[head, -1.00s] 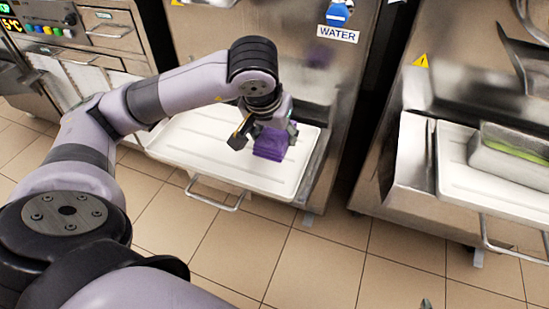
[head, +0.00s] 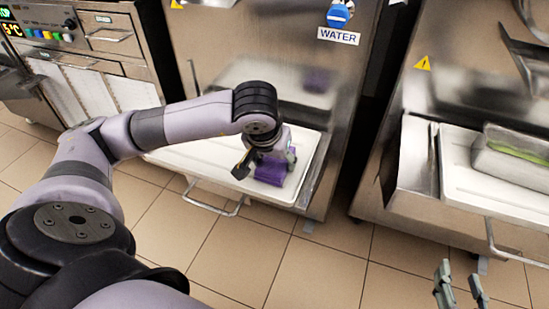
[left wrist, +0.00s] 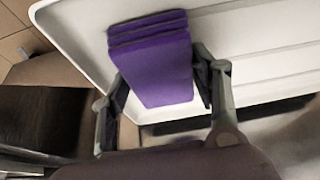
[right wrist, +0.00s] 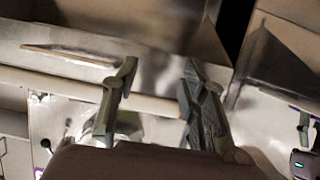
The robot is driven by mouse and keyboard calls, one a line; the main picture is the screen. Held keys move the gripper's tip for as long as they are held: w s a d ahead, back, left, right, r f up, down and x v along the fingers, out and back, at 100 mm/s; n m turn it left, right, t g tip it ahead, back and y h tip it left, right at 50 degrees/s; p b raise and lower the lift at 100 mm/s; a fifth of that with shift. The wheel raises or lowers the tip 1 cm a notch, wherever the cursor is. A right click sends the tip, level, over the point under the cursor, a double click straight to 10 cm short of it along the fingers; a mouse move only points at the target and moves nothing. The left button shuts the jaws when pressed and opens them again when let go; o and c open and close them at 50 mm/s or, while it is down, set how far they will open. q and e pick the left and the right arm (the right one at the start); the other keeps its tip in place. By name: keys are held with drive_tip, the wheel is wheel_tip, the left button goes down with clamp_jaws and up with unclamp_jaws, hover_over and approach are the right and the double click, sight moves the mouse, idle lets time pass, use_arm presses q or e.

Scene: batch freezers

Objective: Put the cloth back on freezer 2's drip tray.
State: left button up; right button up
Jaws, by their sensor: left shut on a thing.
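The purple folded cloth (head: 270,174) is at the white drip tray (head: 213,160) of the middle freezer (head: 255,40), near the tray's right end. My left gripper (head: 266,164) is above the cloth and shut on it. In the left wrist view the cloth (left wrist: 152,62) lies between the two fingers (left wrist: 160,85), with the white tray (left wrist: 255,55) behind it. I cannot tell whether the cloth's underside touches the tray. My right gripper (head: 460,287) is open and empty at the lower right; its fingers (right wrist: 155,85) stand apart in the right wrist view. No freezer number is readable.
The right freezer (head: 470,50) has its own white tray (head: 455,165) with a grey block (head: 510,160) on it. A wire handle (head: 215,203) sticks out below the middle tray. A cabinet (head: 95,55) stands at the left. The tiled floor (head: 300,260) in front is clear.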

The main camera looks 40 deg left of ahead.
sight(271, 168)
drive_tip(key=shift+r, duration=0.1)
use_arm(q)
drive_tip(key=shift+f, duration=0.1)
drive_tip(key=o, duration=1.1)
use_arm(e)
drive_tip(key=shift+w+a+r+t, duration=0.15)
drive_tip(key=shift+w+r+t, duration=0.1)
drive_tip(key=shift+r+t, duration=0.2)
use_arm(q)
drive_tip(key=p+v, duration=0.2)
drive_tip(key=v, duration=0.4)
drive_tip(key=shift+r, duration=0.3)
drive_tip(key=p+v, duration=0.1)
drive_tip(key=v, duration=0.4)
drive_tip(key=shift+s+r, duration=0.2)
drive_tip(key=shift+r, duration=0.1)
use_arm(e)
drive_tip(key=s+d+f+g+h, duration=0.2)
drive_tip(key=s+d+f+g, duration=0.2)
drive_tip(key=s+f+g, duration=0.5)
drive_tip(key=s+f, duration=0.1)
drive_tip(key=s, duration=0.2)
drive_tip(key=shift+s+d+f+m, duration=0.25)
drive_tip(key=shift+d+m, duration=0.05)
drive_tip(key=shift+d, duration=0.1)
